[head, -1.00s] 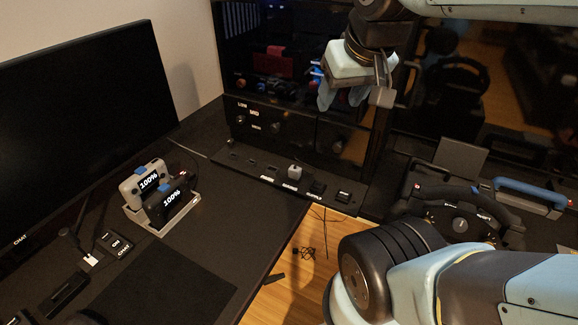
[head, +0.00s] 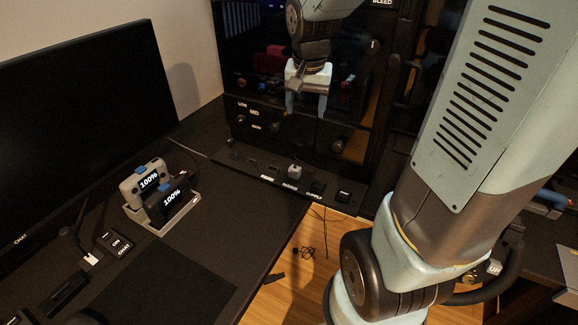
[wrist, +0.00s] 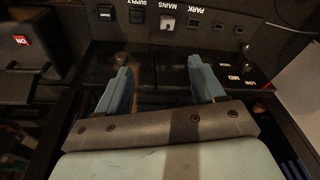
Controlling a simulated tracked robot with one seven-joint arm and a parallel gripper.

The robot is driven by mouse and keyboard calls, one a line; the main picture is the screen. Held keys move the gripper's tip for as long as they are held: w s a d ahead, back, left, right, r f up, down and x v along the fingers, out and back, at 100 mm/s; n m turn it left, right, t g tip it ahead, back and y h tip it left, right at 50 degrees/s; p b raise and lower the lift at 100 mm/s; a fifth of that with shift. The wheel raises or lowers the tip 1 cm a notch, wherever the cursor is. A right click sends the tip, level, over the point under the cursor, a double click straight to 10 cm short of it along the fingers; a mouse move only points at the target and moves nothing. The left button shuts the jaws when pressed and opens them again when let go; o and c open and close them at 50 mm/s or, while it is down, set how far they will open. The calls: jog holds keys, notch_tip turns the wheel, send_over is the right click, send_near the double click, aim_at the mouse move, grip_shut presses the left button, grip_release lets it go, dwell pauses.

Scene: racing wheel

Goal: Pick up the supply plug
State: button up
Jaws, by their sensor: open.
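A small light grey plug (head: 295,171) stands on the black socket strip behind the MAINS label. It also shows in the wrist view (wrist: 168,23), near the top, beyond my fingertips. A dark block (head: 318,187) sits beside it at the SUPPLY label and also shows in the wrist view (wrist: 137,16). I cannot tell which is the supply plug. My gripper (head: 307,106) points down above and behind the strip, in front of the dark cabinet. Its blue fingers (wrist: 161,75) are apart with nothing between them.
The strip (head: 232,168) runs along the foot of the cabinet (head: 290,125), which has knobs. A monitor (head: 85,120) and a dock with two devices reading 100% (head: 160,190) stand at left. My arm hides the right side.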

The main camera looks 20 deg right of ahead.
aim_at(295, 168)
jog(key=w+f+m, duration=0.1)
jog(key=w+f, duration=0.1)
jog(key=f, duration=0.5)
jog(key=w+f+m+g, duration=0.1)
jog(key=w+f, duration=0.2)
jog(key=f, duration=0.4)
jog(key=w+f+m+g, duration=0.1)
jog(key=w+f, duration=0.1)
jog(key=f, duration=0.5)
jog(key=shift+w+a+f+m+y, duration=0.1)
jog(key=shift+w+f+m+y, duration=0.15)
jog(key=shift+w+m+y, duration=0.05)
jog(key=shift+s+f, duration=0.15)
jog(key=shift+f, duration=2.55)
jog(key=shift+c, duration=0.5)
jog(key=c, duration=0.9)
jog(key=shift+c, duration=0.2)
